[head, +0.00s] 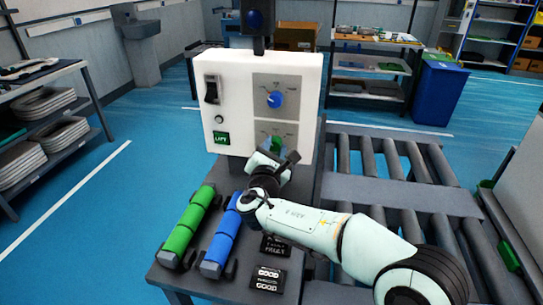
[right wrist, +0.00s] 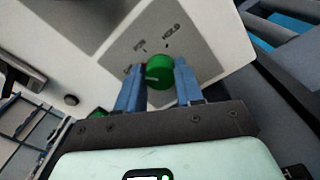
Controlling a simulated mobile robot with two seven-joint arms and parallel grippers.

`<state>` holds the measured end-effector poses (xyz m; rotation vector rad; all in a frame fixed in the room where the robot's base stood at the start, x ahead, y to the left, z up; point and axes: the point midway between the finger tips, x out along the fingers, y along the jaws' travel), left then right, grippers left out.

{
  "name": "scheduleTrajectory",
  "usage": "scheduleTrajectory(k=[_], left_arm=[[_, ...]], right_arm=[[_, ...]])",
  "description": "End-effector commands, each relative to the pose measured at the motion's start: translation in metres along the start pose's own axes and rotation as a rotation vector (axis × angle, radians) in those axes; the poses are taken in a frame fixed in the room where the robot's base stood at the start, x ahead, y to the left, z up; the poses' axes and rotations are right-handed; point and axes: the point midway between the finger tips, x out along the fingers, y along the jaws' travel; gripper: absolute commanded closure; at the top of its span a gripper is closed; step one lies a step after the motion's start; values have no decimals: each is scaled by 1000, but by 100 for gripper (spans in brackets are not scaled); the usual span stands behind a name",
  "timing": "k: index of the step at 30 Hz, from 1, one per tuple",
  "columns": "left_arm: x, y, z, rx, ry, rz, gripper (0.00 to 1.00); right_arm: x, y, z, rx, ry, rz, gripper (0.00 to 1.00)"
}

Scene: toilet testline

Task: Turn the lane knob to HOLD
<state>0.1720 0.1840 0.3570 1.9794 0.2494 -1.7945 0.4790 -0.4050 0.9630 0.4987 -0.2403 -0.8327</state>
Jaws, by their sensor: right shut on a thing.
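A white control box (head: 209,75) stands at the back of the bench. My right gripper (right wrist: 157,84) is shut on the green knob, one finger on each side. My left gripper is not in view.
A blue knob (head: 276,99) sits on the plate above. A black switch (head: 212,90) and green LIFT sign (head: 221,138) are at the box's left. Green (head: 188,227) and blue (head: 222,236) rollers lie on the bench beside my arm. A roller conveyor (head: 395,160) runs at right.

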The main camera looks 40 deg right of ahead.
Motion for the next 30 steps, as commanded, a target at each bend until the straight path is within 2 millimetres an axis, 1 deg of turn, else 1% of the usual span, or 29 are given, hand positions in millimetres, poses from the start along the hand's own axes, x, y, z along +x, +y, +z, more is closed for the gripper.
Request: scheduleTrajectory(k=[1,3,6,9,12,18,30], left_arm=[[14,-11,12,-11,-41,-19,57],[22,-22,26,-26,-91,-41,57],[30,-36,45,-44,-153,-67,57],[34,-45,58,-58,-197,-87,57],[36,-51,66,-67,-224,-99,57],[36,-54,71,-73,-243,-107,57],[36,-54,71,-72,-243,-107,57]], right_arm=[[0,-2,-4,45,-3,1,94],[0,-2,-4,112,-5,1,94],[0,-2,-3,206,-9,3,94],[0,-2,-2,300,-12,4,94],[0,-2,-2,394,-16,4,94],[0,-2,-2,583,-22,6,94],[0,-3,-4,962,-37,10,94]])
